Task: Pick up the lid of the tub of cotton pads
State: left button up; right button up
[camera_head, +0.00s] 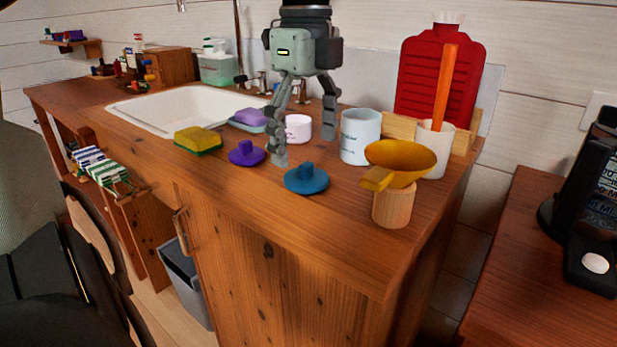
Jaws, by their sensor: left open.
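A round blue lid (307,181) with a knob lies on the wooden counter. A smaller purple lid (246,154) with a knob lies to its left. A pale blue-white tub (360,137) with small lettering stands behind and right of the blue lid. A small white jar (298,128) stands further back, between the gripper fingers in the picture. I cannot read which is the tub of cotton pads. My left gripper (304,147) points down, open and empty, with its nearer finger just behind the blue lid. My right gripper is out of view.
A white cup (435,148) with an orange stick and a red hot-water bottle (440,80) stand behind. A yellow-green sponge (198,140) lies left, before the sink (130,110). The counter front is clear.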

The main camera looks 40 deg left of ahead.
aim_at(306, 164)
pick_arm(q)
jog(key=f, duration=0.4)
jog(key=shift+w+a+f, duration=0.1)
jog(key=shift+w+a, duration=0.1)
jog(key=shift+c, duration=0.6)
jog(key=c, duration=0.8)
